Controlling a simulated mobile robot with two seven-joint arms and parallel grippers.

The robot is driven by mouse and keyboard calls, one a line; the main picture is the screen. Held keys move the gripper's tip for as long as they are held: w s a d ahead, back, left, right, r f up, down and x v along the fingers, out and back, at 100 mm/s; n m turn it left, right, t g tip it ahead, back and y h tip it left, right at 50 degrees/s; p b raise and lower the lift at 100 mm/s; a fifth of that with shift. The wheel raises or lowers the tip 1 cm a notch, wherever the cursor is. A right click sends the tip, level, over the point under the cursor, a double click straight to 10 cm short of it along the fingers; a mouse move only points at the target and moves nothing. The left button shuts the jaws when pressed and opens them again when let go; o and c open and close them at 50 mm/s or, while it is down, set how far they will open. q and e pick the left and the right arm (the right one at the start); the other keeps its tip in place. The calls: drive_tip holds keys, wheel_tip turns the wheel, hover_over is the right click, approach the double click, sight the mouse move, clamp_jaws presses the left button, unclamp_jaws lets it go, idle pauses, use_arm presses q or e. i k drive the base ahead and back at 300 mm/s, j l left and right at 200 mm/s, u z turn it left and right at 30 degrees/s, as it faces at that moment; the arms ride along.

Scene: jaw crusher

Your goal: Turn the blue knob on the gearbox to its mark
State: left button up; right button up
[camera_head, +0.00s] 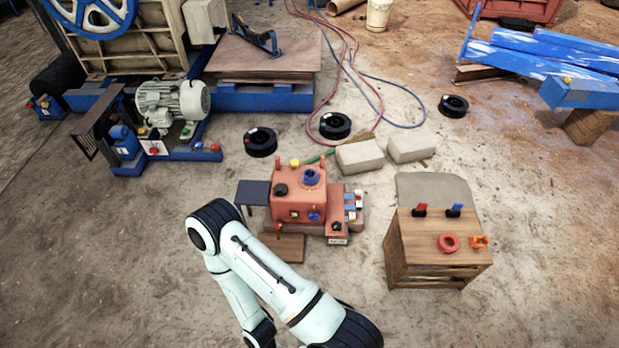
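The orange-red gearbox (299,195) stands on the ground in the middle of the view. A round blue part (311,177) sits on its top, to the right of a black knob (281,190). A smaller blue round knob (314,216) is on its front face. I cannot tell which blue part is the knob with the mark, and the mark is too small to make out. One of my white arms is bent in front of the gearbox, its elbow to the lower left. Neither gripper is in view.
A wooden crate (438,250) with red, blue and orange parts on top stands to the right. Pale blocks (360,157), black rings (335,125) and hoses lie behind the gearbox. A motor (172,103) on a blue frame is at the upper left.

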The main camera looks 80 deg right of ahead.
sight(313, 215)
drive_tip(key=z, duration=2.15)
drive_tip(key=i+z, duration=0.1)
drive_tip(key=z, duration=0.4)
drive_tip(key=i+j, duration=0.15)
drive_tip(key=i, duration=0.5)
drive_tip(key=i+j+u, duration=0.1)
drive_tip(key=i, duration=0.55)
